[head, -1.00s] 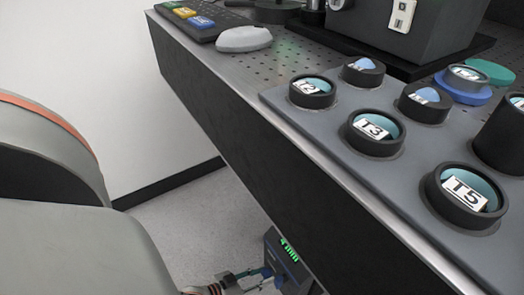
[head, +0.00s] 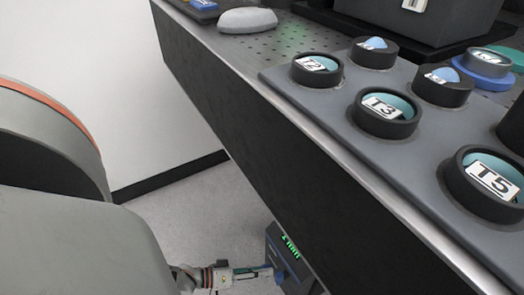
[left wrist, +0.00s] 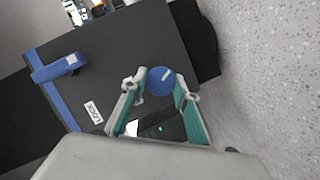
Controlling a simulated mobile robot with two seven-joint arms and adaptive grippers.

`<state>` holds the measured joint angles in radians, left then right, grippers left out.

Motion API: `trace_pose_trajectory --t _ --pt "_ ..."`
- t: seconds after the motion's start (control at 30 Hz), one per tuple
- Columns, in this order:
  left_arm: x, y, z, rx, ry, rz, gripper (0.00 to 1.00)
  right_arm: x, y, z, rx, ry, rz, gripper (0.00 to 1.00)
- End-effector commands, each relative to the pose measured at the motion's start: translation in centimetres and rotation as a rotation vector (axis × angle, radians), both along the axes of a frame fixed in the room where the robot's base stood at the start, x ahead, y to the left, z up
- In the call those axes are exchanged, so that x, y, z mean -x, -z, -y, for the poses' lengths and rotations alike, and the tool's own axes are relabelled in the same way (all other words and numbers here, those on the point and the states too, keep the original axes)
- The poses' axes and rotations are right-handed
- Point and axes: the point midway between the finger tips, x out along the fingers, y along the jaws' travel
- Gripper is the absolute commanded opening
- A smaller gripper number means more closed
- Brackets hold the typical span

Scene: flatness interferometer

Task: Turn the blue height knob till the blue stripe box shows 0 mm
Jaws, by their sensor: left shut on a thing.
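The blue stripe box (head: 273,240) hangs at the front of the table, low in the head view. Its green display (head: 290,247) is small and slanted; it seems to read 1 mm. My left gripper (head: 268,271) reaches it from the left. In the left wrist view my left gripper (left wrist: 162,86) has its fingers on both sides of the round blue height knob (left wrist: 159,82), shut on it. The knob bears a pale line mark. My right gripper is in neither view.
A blue lever (left wrist: 58,67) and a LOCK label (left wrist: 93,112) are on the dark panel near the knob. Above, a grey tray (head: 330,112) holds several round labelled pieces, such as T3 (head: 384,112). Open floor (head: 180,220) lies left of the table.

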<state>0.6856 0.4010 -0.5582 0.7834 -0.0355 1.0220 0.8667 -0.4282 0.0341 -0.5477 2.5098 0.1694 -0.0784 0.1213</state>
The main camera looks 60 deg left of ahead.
Motion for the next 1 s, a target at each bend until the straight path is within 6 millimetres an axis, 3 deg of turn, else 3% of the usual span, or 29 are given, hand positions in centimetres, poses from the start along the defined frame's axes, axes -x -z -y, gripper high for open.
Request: trace_pose_trajectory --t 0.57,0.6,0.63,1.0 --pt "0.07 0.07 -0.05 0.031 -0.001 -0.003 0.09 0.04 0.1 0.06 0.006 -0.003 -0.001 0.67" --pt "0.07 0.07 -0.05 0.03 -0.001 -0.004 0.38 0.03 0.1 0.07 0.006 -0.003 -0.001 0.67" --pt "0.06 0.08 -0.05 0.031 -0.001 -0.003 0.45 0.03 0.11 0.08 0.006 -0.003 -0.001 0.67" --pt "0.15 0.03 -0.08 0.03 -0.001 -0.003 0.47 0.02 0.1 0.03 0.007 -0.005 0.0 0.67"
